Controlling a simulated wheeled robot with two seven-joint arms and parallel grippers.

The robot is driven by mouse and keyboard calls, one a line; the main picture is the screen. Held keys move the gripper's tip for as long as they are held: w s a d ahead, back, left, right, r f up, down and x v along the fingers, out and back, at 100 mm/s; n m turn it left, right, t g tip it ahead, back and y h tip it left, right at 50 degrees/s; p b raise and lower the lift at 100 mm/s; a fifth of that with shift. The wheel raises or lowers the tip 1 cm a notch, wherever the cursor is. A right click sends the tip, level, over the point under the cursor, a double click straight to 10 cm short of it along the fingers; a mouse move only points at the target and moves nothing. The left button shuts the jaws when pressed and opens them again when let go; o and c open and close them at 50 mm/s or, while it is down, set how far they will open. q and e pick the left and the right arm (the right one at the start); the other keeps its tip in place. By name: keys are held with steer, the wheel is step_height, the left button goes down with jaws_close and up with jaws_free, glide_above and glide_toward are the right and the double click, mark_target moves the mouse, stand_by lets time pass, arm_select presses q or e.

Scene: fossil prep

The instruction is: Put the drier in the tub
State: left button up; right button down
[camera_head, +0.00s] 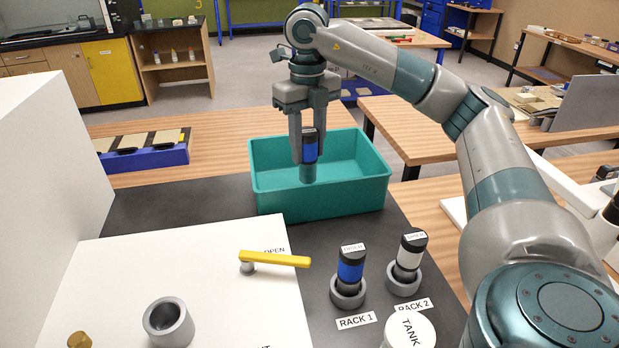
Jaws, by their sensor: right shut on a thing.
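The drier (310,146) is a small upright cylinder with a black top, a blue band and a grey lower end. My right gripper (309,147) points down and is shut on it, one finger on each side. The teal tub (322,203) is an open rectangular box on the dark mat. The drier hangs within the tub's outline, left of its middle; I cannot tell whether its lower end is below the rim. No contact with the tub floor can be made out. My left gripper is not in view.
A blue-banded cylinder (350,268) stands in Rack 1 and a white-banded one (408,252) in Rack 2. A yellow lever (275,259) and grey socket (168,322) are on the white panel. A blue tray (145,157) lies left of the tub.

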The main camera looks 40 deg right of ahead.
mark_target(308, 175)
step_height(308, 175, down, 4)
steer(key=shift+r+p, duration=0.25)
steer(key=shift+p, duration=0.3)
steer(key=shift+f, duration=0.2)
steer(key=shift+f, duration=0.1)
step_height(308, 175, down, 2)
steer(key=shift+f+p, duration=0.25)
steer(key=shift+p, duration=0.35)
steer(key=shift+f, duration=0.55)
